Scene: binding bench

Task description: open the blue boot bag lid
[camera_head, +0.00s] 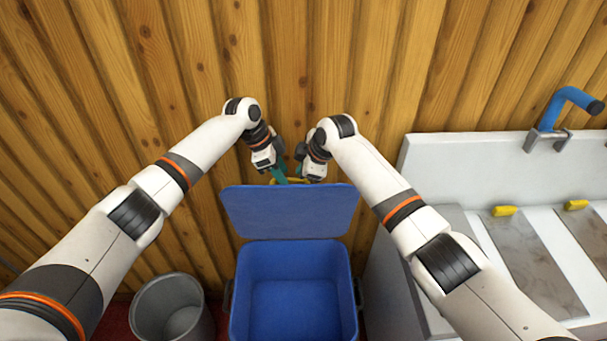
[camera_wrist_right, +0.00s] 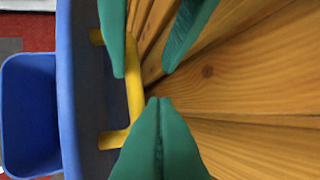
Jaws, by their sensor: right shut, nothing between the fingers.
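The blue boot bag (camera_head: 293,290) stands open below me, and its inside looks empty. Its blue lid (camera_head: 290,212) is raised at the back, leaning steeply; it shows nearly edge-on in the right wrist view (camera_wrist_right: 78,110). A yellow handle (camera_wrist_right: 134,95) sticks out from the lid's outer face. My right gripper (camera_wrist_right: 157,100) is shut and empty, its tips just right of the handle, apart from it. My left gripper (camera_wrist_right: 143,73) is open, with its green fingers either side of the handle bar in that view; I cannot tell whether it touches.
A wooden plank wall (camera_head: 330,80) rises close behind the lid and grippers. A grey bin (camera_head: 172,310) stands left of the bag. A white sink unit (camera_head: 430,150) with a blue tap (camera_head: 570,100) and yellow-handled panels (camera_head: 525,255) is on the right.

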